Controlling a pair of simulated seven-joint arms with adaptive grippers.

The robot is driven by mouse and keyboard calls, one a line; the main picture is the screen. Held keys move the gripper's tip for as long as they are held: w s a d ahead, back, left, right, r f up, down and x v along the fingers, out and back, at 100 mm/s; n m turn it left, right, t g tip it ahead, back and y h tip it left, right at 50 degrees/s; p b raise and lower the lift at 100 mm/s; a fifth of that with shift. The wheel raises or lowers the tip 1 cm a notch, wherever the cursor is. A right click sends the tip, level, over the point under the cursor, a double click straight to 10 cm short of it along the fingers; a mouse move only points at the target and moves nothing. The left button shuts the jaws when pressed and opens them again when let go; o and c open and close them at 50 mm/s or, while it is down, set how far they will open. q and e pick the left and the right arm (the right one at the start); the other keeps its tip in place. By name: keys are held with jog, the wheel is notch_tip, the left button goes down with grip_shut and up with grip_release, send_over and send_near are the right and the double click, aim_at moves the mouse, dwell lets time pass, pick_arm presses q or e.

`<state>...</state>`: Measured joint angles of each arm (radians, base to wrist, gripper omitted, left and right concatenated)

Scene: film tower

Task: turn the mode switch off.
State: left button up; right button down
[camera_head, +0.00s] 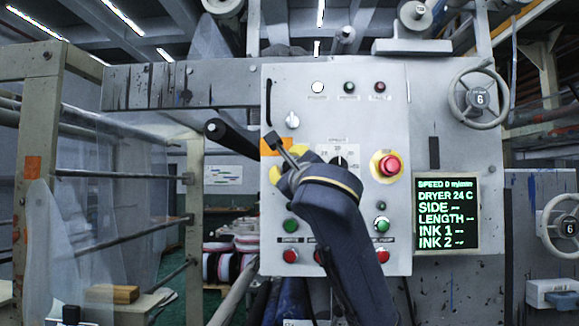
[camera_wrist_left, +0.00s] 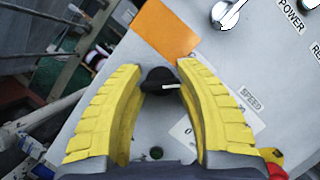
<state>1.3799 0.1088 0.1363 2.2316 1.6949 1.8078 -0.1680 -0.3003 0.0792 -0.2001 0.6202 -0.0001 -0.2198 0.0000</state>
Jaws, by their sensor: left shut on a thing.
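The mode switch (camera_wrist_left: 158,77) is a black knob with a white pointer line on the grey control panel (camera_head: 390,100). In the left wrist view it sits between the yellow fingertips of my left gripper (camera_wrist_left: 158,70), and its white line points to the right of the picture. My left gripper is shut on the knob. The lettering around the switch is not readable. My right gripper is not in view.
An orange label (camera_wrist_left: 165,27) lies beside the knob, and the white power switch (camera_head: 292,119) is above it. To the right are the speed dial (camera_head: 338,161) and a red emergency button (camera_head: 388,165). A black-handled lever (camera_head: 232,136) sticks out at left. Green and red buttons (camera_head: 291,226) are below.

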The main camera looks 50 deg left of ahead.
pick_arm(q)
jog(key=n+g, duration=0.1)
jog(key=n, duration=0.4)
jog(key=shift+g+h, duration=0.3)
jog(key=shift+g, duration=0.1)
jog(key=n+g+h, duration=0.1)
jog(key=n, duration=0.3)
jog(key=n+h, duration=0.2)
jog(key=n, duration=0.2)
jog(key=shift+f+n+h, duration=0.1)
jog(key=shift+n+h, duration=0.8)
jog(key=shift+n, duration=0.8)
jog(key=shift+c, duration=0.3)
jog(key=o, duration=1.3)
